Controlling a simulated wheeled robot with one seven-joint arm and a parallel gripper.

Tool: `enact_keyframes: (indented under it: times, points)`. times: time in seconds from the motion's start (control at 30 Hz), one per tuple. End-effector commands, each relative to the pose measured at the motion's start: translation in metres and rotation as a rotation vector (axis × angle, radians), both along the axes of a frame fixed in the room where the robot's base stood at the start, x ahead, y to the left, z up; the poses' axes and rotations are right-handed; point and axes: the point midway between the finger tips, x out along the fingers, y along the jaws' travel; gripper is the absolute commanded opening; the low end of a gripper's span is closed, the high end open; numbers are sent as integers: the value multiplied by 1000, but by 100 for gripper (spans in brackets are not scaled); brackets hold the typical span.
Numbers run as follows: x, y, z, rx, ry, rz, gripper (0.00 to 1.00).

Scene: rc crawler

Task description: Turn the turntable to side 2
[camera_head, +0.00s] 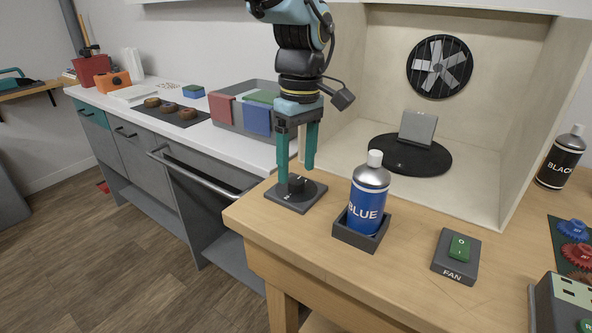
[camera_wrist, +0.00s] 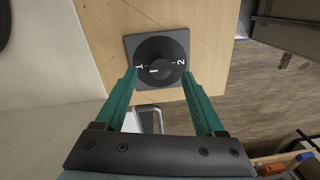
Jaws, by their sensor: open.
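The turntable (camera_head: 385,158) is a black disc inside the pale booth, with a grey panel (camera_head: 417,128) standing tilted on it. A black round knob (camera_wrist: 158,78) sits on a dark square base (camera_head: 273,198) at the table's left corner. In the wrist view, the base is marked 1 on the left and 2 on the right. A white line on the knob lies beside the 1. My gripper (camera_head: 297,172) points down over the knob with teal fingers open. In the wrist view the fingertips (camera_wrist: 159,75) are on either side of the knob; I cannot tell whether they touch it.
A blue spray can (camera_head: 367,198) stands in a dark holder right of the knob. A fan switch box (camera_head: 456,256) is further right. A black can (camera_head: 561,158) and gears (camera_head: 575,231) are at the far right. A fan (camera_head: 440,66) is on the booth's back wall.

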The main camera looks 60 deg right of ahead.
Motion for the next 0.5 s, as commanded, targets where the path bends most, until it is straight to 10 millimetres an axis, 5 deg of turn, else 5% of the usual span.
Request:
enact_keyframes:
  times: [0.2, 0.5]
  points:
    - [1, 1, -21, 1, 0, 0, 71]
    - [1, 1, -25, -1, 0, 0, 71]
